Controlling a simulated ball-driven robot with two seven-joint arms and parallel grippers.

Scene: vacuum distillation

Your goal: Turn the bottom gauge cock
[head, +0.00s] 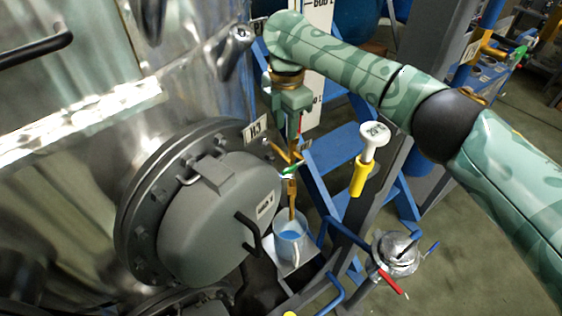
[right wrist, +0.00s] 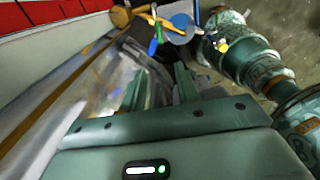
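The bottom gauge cock (head: 288,169) is a brass fitting with a green lever, below the white level gauge board (head: 316,45) and right of the round grey manway. A brass spout (head: 292,195) hangs below it over a white cup (head: 290,243) with blue inside. My right gripper (head: 294,136) reaches down just above the cock. In the right wrist view my right gripper (right wrist: 160,82) has its two fingers apart with nothing held between them. Brass fittings and a small green lever (right wrist: 159,30) show beyond the fingertips. Whether the fingers touch the cock is unclear. My left gripper is not in view.
The grey manway cover (head: 215,220) with a black handle bulges at the left of the cock. A blue ladder (head: 335,150) and grey frame stand behind. A white-headed yellow dial stem (head: 368,150) and a red-handled valve (head: 390,282) lie to the right.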

